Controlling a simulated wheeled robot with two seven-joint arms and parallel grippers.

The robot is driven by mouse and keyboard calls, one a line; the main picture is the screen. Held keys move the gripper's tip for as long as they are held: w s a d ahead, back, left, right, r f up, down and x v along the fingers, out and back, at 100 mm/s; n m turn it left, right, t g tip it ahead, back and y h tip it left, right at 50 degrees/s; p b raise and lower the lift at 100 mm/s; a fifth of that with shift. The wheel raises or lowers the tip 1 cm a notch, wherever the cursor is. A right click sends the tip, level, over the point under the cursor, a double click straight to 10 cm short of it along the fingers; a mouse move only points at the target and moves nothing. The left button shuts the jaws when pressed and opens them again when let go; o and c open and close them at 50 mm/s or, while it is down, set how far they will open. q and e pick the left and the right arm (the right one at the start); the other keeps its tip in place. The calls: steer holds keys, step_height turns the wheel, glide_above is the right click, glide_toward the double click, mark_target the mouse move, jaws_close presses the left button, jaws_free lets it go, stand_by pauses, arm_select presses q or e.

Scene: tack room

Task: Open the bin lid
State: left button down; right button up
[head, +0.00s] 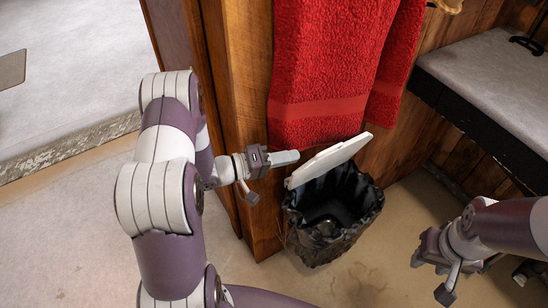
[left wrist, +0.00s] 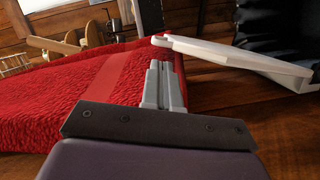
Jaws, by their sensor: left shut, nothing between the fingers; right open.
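The bin (head: 335,215) stands on the floor, lined with a black bag. Its white lid (head: 330,158) is raised and leans back toward the red towel, leaving the bin's mouth uncovered. In the left wrist view the lid (left wrist: 240,58) shows at the upper right, beside the dark liner (left wrist: 290,25). My left gripper (head: 296,156) is shut and empty, just left of the lid; in the left wrist view its fingertips (left wrist: 164,68) point toward the lid's edge. I cannot tell whether they touch it.
A red towel (head: 330,60) hangs behind the lid and fills the left of the left wrist view (left wrist: 70,95). A wooden post (head: 240,90) stands left of the bin. A grey-topped bench (head: 490,80) is at the right. Floor in front of the bin is clear.

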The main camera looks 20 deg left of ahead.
mark_target(301, 167)
arm_select(q)
steer(key=x, duration=0.2)
steer(key=shift+d, duration=0.4)
steer(key=shift+w+d, duration=0.25)
steer(key=shift+d, duration=0.05)
steer(key=shift+w, duration=0.25)
steer(key=shift+s+d, duration=0.1)
steer(key=shift+d, duration=0.05)
steer(key=s+d+f+m, duration=0.1)
steer(key=s+d+f, duration=0.1)
steer(key=s+d, duration=0.1)
steer(key=shift+s+d+y+p, duration=0.2)
steer(key=shift+d+y+p, duration=0.1)
steer(key=shift+d, duration=0.4)
steer(key=shift+f, duration=0.15)
